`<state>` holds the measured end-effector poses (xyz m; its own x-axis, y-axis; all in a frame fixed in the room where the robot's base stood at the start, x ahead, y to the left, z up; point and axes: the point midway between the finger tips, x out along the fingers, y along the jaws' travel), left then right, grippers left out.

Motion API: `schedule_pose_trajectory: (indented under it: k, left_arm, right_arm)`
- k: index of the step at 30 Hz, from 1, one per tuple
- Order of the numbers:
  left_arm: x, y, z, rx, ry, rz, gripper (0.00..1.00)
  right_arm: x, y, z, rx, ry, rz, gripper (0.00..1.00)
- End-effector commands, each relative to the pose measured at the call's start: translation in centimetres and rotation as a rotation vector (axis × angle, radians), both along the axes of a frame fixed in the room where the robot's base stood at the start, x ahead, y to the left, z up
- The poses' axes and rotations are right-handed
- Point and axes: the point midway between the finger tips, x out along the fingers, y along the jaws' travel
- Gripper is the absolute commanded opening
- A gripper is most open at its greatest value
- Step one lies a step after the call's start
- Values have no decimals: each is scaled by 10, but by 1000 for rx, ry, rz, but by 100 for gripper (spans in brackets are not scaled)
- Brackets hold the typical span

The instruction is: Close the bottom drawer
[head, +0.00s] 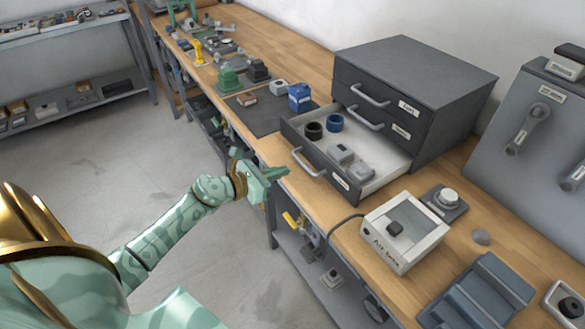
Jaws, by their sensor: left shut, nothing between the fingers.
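The dark grey drawer cabinet (415,75) stands on the wooden bench against the wall. Its bottom drawer (318,180) is pulled out toward the bench's front edge, with its pale inside showing. In it lie a black ring (314,131), a blue ring (335,123) and small grey parts (350,160). The two drawers above look shut. My left gripper (284,172) is shut and empty, near the bench edge just left of the bottom drawer's front and its handle (308,164). I cannot tell whether it touches the drawer. My right gripper is not in view.
A white-framed box (403,232) with a cable stands right of the drawer. A blue bottle-like container (299,97) and green and black parts (229,79) stand to its left. A grey tray (480,295) lies at the front right. The floor before the bench is clear.

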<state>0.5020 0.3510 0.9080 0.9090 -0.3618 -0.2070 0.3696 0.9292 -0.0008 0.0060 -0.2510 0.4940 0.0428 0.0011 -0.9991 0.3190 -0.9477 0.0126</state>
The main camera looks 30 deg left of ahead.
Motion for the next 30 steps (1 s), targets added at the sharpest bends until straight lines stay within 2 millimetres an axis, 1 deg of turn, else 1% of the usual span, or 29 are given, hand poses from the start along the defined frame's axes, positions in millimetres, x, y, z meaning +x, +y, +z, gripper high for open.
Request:
schedule_pose_trajectory:
  k: [1,3,6,9,13,24,27,30]
  left_arm:
    - [9,-4,-2,-1,-2,-1,0]
    - [19,-8,-4,-2,-1,0,0]
    - [30,-12,-7,-1,0,-1,0]
    - [37,-15,-9,-1,1,-2,0]
    - [40,-17,-9,0,0,-2,0]
    - [41,-17,-9,1,0,-2,0]
    - [46,-19,-10,1,1,-2,0]
    - [57,-23,-10,2,-1,-1,0]
  right_arm:
    - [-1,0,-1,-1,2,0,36]
    - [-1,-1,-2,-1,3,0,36]
    - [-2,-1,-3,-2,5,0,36]
    - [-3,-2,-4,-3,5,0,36]
    - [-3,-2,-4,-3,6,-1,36]
    - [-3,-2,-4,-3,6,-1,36]
    - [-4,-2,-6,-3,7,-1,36]
    - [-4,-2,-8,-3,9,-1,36]
